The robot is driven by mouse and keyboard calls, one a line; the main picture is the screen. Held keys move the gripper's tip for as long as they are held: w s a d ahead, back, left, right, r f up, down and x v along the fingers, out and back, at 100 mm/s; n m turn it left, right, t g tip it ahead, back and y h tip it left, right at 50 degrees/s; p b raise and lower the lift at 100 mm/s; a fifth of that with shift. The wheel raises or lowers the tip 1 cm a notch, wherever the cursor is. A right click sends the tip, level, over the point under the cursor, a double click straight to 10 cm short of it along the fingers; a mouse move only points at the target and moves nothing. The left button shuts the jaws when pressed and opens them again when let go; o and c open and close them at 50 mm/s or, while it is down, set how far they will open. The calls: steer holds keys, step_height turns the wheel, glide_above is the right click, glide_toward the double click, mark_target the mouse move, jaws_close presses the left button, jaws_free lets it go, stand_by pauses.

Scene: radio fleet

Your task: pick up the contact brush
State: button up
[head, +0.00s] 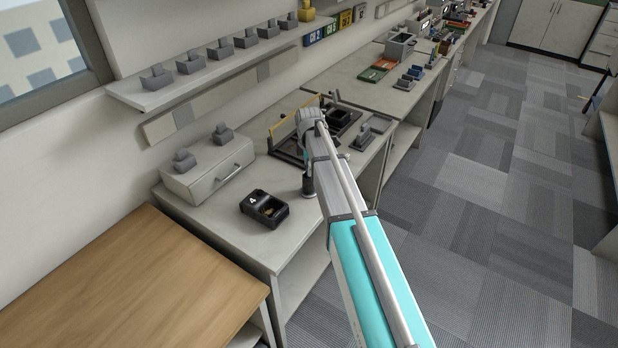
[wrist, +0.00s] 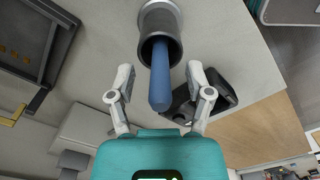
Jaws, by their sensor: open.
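The contact brush appears to be the blue-handled item (wrist: 160,75) in the wrist view, its lower part hidden inside a dark round holder (wrist: 168,20). A dark cylinder, likely this holder (head: 308,188), stands on the grey bench beside my arm in the head view; the blue handle cannot be made out there. My gripper (wrist: 160,78) is open in the wrist view. One finger is on each side of the blue handle, with visible gaps and no clear contact. In the head view my arm hides the fingers.
A black two-part tray marked 4 (head: 264,208) sits close by; it also shows behind the right finger (wrist: 220,92). A black frame with a yellow bar (head: 290,132) stands behind my arm. A drawer box (head: 208,172) is at left, a wooden table (head: 120,290) in front.

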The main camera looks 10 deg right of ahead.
stand_by(0.4)
jaws_close()
steer(key=shift+r, duration=0.25)
step_height(320, 180, up, 10)
steer(key=p, duration=1)
steer(key=shift+f, duration=0.2)
steer(key=shift+a, duration=0.1)
stand_by(0.6)
steer(key=s+a+f+b, duration=0.1)
steer(key=s+a, duration=0.3)
steer(key=a, duration=0.4)
steer(key=s+a+f+b, duration=0.1)
steer(key=s+a, duration=0.4)
steer(key=a, duration=0.3)
steer(key=shift+s+a, duration=0.25)
steer(key=shift+a, duration=0.1)
